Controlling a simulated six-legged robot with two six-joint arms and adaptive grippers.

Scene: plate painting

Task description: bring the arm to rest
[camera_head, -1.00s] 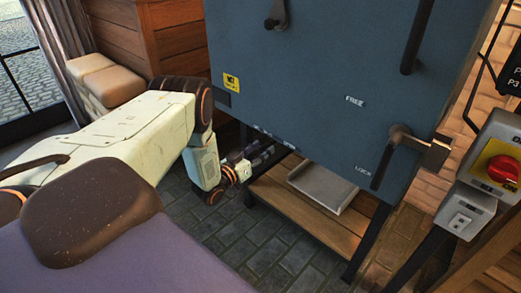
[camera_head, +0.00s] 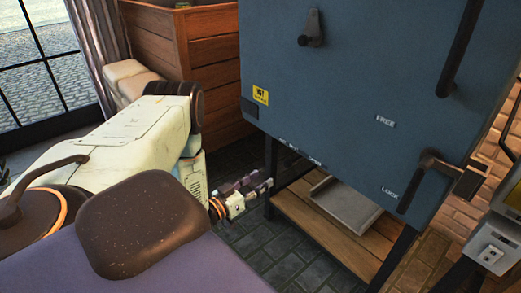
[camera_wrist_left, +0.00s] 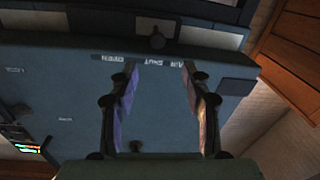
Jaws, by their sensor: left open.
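My left arm comes in from the left in the head view, bent at a dark joint. Its gripper (camera_head: 262,184) is small there, beside the lower front of the blue kiln-like cabinet (camera_head: 350,110). In the left wrist view the gripper (camera_wrist_left: 163,150) has its two fingers well apart, with nothing between them. The blue cabinet also fills much of the left wrist view (camera_wrist_left: 60,90), with upside-down labels reading open and shut. My right gripper is not in view.
A grey tray (camera_head: 343,205) lies on the wooden shelf (camera_head: 300,222) under the cabinet. A wooden crate-like cabinet (camera_head: 165,45) and cushions (camera_head: 128,82) stand behind my arm. A lever handle (camera_head: 425,180) juts from the cabinet door. Dark paved floor (camera_head: 285,258) is clear in front.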

